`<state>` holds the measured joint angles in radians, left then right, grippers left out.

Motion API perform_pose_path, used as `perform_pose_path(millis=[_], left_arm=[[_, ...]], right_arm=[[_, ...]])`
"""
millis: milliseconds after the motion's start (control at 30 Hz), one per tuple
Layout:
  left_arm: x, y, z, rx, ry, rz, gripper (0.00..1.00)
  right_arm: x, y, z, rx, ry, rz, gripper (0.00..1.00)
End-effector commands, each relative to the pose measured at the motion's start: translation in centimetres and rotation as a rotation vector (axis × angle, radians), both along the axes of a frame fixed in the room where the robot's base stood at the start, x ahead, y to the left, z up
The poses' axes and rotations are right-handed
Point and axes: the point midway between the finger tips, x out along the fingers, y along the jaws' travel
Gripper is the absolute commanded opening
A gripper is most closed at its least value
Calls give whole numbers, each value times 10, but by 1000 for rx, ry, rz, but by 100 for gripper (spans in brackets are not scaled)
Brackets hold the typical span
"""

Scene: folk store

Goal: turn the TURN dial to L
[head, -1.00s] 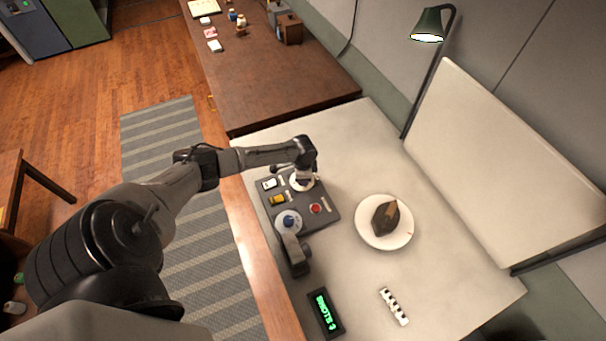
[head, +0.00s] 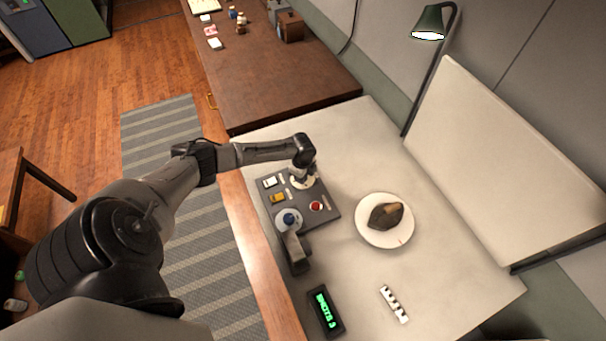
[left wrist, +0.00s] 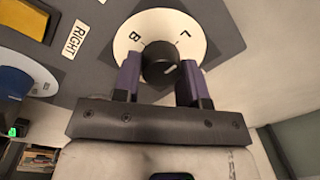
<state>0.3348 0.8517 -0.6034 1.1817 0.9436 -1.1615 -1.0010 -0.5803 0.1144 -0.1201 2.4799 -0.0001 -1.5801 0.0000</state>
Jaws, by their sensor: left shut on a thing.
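The TURN dial is a black knob (left wrist: 160,64) on a white disc (left wrist: 138,22) marked B and L in the left wrist view. A short white mark shows on the right part of the knob's face, below the letter L; I cannot tell exactly where it points. My left gripper (left wrist: 161,82) is shut on the knob, with one purple-grey finger on each side. In the head view the left gripper (head: 302,174) is over the white disc at the far end of the dark panel (head: 325,212), and the knob is mostly hidden.
The panel also carries a yellow switch (head: 278,198), a red button (head: 316,206) and a blue-topped knob (head: 289,219). A white plate (head: 369,238) with a brown object (head: 386,217) stands to the right. A green-lit display (head: 325,312) lies nearer.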

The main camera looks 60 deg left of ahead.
Motion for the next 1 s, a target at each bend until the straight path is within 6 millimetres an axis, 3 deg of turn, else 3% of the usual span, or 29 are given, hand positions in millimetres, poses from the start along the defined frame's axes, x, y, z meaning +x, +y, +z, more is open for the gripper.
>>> perform_pose_path(millis=[433,467,700,1000], left_arm=[[0,0,0,-1,-2,-10,15],[0,0,0,-1,-2,-9,40],[0,0,0,0,-1,-9,63],[0,0,2,0,-1,-9,64]], right_arm=[[0,-2,0,-7,0,4,43],[0,-2,0,-8,0,5,43],[0,-3,0,-10,-1,6,43],[0,-2,0,-8,0,5,43]])
